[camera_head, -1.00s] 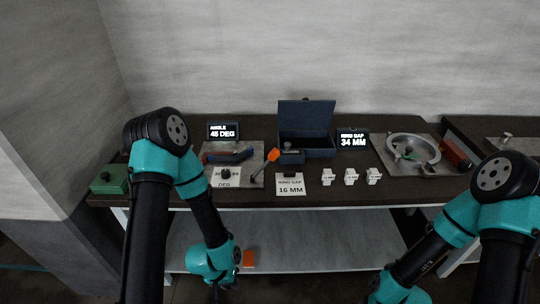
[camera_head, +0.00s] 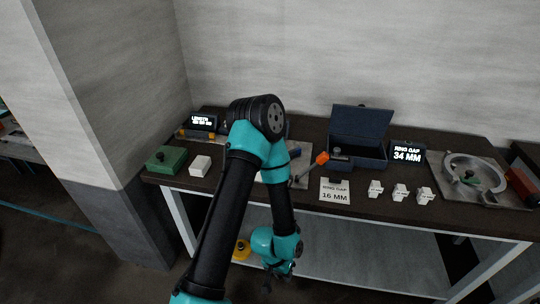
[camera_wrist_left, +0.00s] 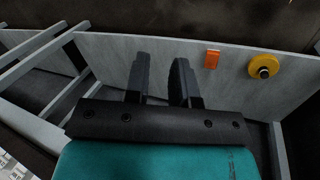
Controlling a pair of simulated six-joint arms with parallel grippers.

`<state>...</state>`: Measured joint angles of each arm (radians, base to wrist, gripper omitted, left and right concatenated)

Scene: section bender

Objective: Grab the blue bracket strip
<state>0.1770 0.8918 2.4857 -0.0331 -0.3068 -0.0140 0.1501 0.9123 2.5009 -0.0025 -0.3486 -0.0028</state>
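My left gripper (camera_head: 279,282) hangs low in front of the bench, below the tabletop level. In the left wrist view its two dark fingers (camera_wrist_left: 161,82) are apart, with nothing between them. My left arm crosses in front of the metal plate (camera_head: 299,172) on the bench. A small dark blue end (camera_head: 294,152), seemingly of the blue bracket strip, shows just right of the arm. The rest of it is hidden behind the arm. The strip does not show in the left wrist view. My right gripper is out of view.
A green box (camera_head: 166,159) and white block (camera_head: 200,166) are left. The lower shelf (camera_wrist_left: 225,85) holds an orange piece (camera_wrist_left: 212,59) and yellow disc (camera_wrist_left: 263,66).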

